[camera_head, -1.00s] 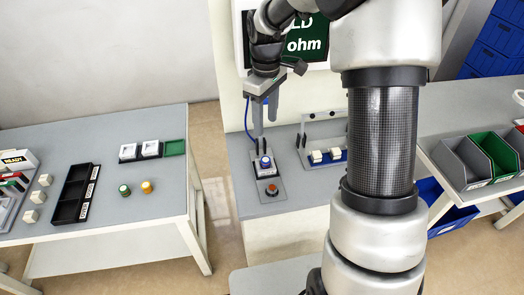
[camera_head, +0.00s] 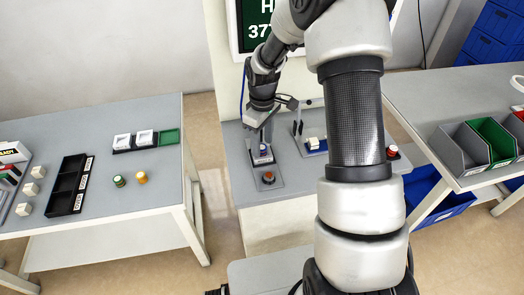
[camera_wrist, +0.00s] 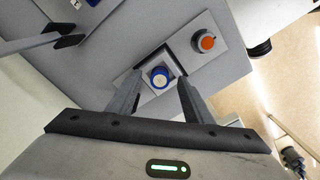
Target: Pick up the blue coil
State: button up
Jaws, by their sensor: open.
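The blue coil (camera_wrist: 160,77) sits upright in a fixture on the grey bench in the wrist view; its top is pale with a blue rim. In the head view the coil (camera_head: 263,148) is small and partly covered by my gripper. My gripper (camera_wrist: 154,82) is open, with one finger on each side of the coil in the wrist view. I cannot tell whether the fingers touch it. In the head view my gripper (camera_head: 262,135) points down over the fixture.
An orange-red button (camera_wrist: 206,42) is next to the coil's fixture. A second fixture with pale blocks (camera_head: 315,143) stands to the right. The left table holds a black tray (camera_head: 66,190) and a green and an orange coil-like piece. Bins (camera_head: 488,143) stand at right.

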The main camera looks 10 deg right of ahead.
jog(key=shift+f, duration=0.5)
jog(key=shift+r, duration=0.1)
grip_shut()
